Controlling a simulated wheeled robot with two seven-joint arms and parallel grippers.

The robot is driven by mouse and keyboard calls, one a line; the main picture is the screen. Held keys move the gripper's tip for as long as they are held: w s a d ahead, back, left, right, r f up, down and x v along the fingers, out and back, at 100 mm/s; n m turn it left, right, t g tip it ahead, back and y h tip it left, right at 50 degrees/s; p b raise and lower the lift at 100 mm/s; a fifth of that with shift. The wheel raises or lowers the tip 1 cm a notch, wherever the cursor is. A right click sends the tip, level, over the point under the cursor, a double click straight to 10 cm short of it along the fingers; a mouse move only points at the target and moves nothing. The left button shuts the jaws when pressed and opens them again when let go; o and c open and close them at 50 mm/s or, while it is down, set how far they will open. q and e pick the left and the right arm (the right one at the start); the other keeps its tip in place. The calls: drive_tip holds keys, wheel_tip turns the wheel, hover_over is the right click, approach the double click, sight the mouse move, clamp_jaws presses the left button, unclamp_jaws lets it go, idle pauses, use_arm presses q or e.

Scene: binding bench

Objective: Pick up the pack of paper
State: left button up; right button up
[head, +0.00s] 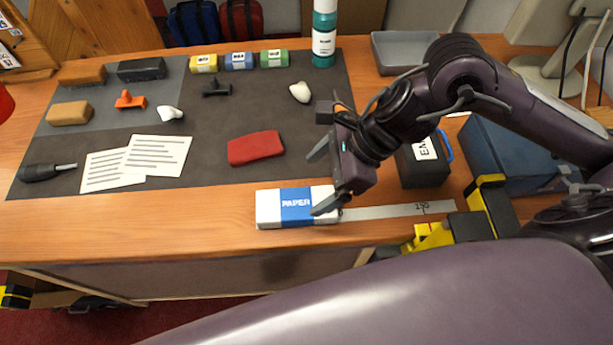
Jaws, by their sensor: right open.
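The pack of paper (294,208) is a white box with a blue band marked PAPER. It lies flat near the front edge of the bench, just below the dark mat. My right gripper (317,182) is open and empty, with its fingers pointing left. In the picture, its nearer finger crosses in front of the pack's right part, and its farther finger is over the mat. I cannot tell whether the nearer finger touches the pack.
A steel ruler (395,211) lies right of the pack. A red block (256,148) lies on the dark mat (215,160) behind it. Printed sheets (157,155) lie left. A black box (425,165) and a blue case (510,150) stand right. The bench front left of the pack is clear.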

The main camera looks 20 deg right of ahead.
sight(296, 202)
drive_tip(key=shift+s+a+f, duration=0.2)
drive_tip(key=shift+a+f, duration=0.2)
drive_tip(key=shift+f, duration=0.4)
drive_tip(key=a, duration=0.1)
drive_tip(key=a+f+p, duration=0.1)
drive_tip(key=shift+s+a+f+h+p, duration=0.15)
drive_tip(key=shift+a+f+h+p, duration=0.15)
drive_tip(key=shift+a+p, duration=0.1)
drive_tip(key=shift+w+a+f+p, duration=0.15)
drive_tip(key=shift+f+p, duration=0.05)
drive_tip(key=shift+f, duration=0.45)
drive_tip(key=shift+w+a+f+p, duration=0.1)
drive_tip(key=shift+w+f+p, duration=0.05)
drive_tip(key=shift+f, duration=0.45)
drive_tip(key=shift+a+f, duration=0.15)
drive_tip(key=shift+f, duration=0.15)
drive_tip(key=shift+a+f, duration=0.15)
drive_tip(key=c, duration=1.2)
use_arm(q)
drive_tip(key=shift+a+r, duration=0.25)
drive_tip(key=shift+r, duration=0.4)
drive_tip(key=shift+a+r, duration=0.25)
drive_tip(key=shift+r, duration=0.35)
use_arm(e)
drive_tip(key=shift+w, duration=0.1)
drive_tip(key=shift+c, duration=0.2)
